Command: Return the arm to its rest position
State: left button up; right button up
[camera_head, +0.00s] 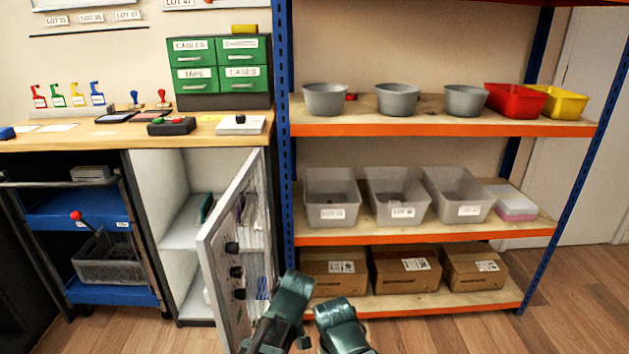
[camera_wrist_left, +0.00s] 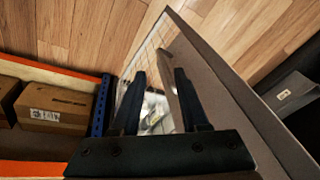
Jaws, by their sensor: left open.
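My left gripper (camera_wrist_left: 160,76) is open in the left wrist view, its two dark fingers apart. No object is clearly held; part of the open cabinet door (camera_wrist_left: 215,80) and its racked inner side show behind and between the fingers. I cannot tell whether the fingers touch the door. In the head view, teal parts of my arms (camera_head: 290,300) show at the bottom centre, in front of the lower right of the door (camera_head: 225,265). My left fingertips cannot be made out there.
The door stands open from the white cabinet (camera_head: 165,200) under the workbench (camera_head: 100,135). A blue-post shelf rack (camera_head: 284,180) is close on the right, with grey bins (camera_head: 330,212) and cardboard boxes (camera_head: 405,285). Wooden floor (camera_head: 450,335) is free in front of the rack.

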pick_arm(q)
jog(key=s+d+m+g+h, duration=0.1)
jog(key=s+d+m+h, duration=0.15)
jog(key=s+m, duration=0.75)
notch_tip(320, 180, up, 36)
jog(key=m+p, duration=0.1)
jog(key=p, duration=3.5)
jog(key=shift+d+f+y, duration=0.25)
jog(key=shift+d+y, duration=0.1)
jog(key=shift+d, duration=0.1)
pick_arm(e)
notch_tip(320, 180, up, 36)
jog(key=shift+a, duration=0.1)
